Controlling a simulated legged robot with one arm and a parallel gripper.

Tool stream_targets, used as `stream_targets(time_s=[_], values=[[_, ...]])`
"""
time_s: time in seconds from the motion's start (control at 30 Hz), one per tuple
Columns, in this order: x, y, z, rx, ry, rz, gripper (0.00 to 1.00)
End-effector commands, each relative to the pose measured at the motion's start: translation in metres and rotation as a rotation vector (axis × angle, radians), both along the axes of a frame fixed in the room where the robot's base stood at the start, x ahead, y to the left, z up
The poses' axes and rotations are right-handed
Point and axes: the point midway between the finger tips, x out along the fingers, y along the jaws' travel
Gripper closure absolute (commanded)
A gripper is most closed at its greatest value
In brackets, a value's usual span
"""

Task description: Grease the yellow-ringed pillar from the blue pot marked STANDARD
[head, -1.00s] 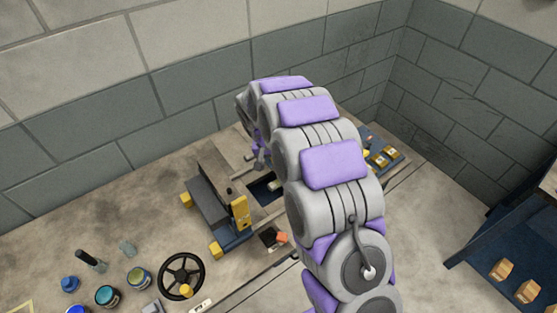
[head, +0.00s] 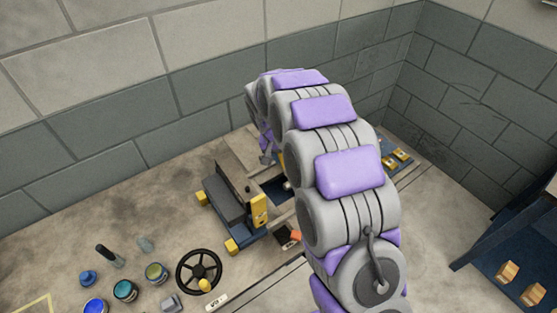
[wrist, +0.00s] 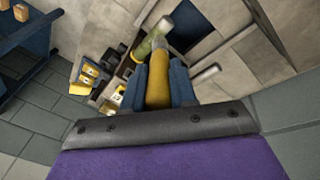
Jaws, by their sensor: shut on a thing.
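My gripper (wrist: 158,72), with dark blue fingers, is shut on the yellow handle of a brush-like tool (wrist: 158,88) in the wrist view. The tool's grey front end lies at or against a yellow-green pillar (wrist: 147,46); whether they touch I cannot tell. A paler grey pillar (wrist: 205,76) lies to its right. Which pillar has a yellow ring is unclear. In the head view my arm hides the gripper and the tool. Pots stand at lower left: a bright blue pot (head: 95,306), a teal pot (head: 125,290) and an olive-topped pot (head: 156,273). No pot's marking is readable.
A blue and grey fixture (head: 229,200) with yellow blocks stands left of my arm. A black handwheel (head: 187,258), a small blue item (head: 88,278) and a dark upright item (head: 108,255) are nearby. A blue shelf (head: 490,262) with wooden blocks stands at right.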

Motion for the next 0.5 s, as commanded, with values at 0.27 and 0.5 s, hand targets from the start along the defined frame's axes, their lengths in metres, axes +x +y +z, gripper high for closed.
stream_targets(time_s=[0.27, 0.5], values=[[0.000, -0.002, 0.025, -0.002, -0.004, -0.001, 1.00], [-0.001, -0.003, 0.028, -0.003, -0.002, -0.001, 1.00]])
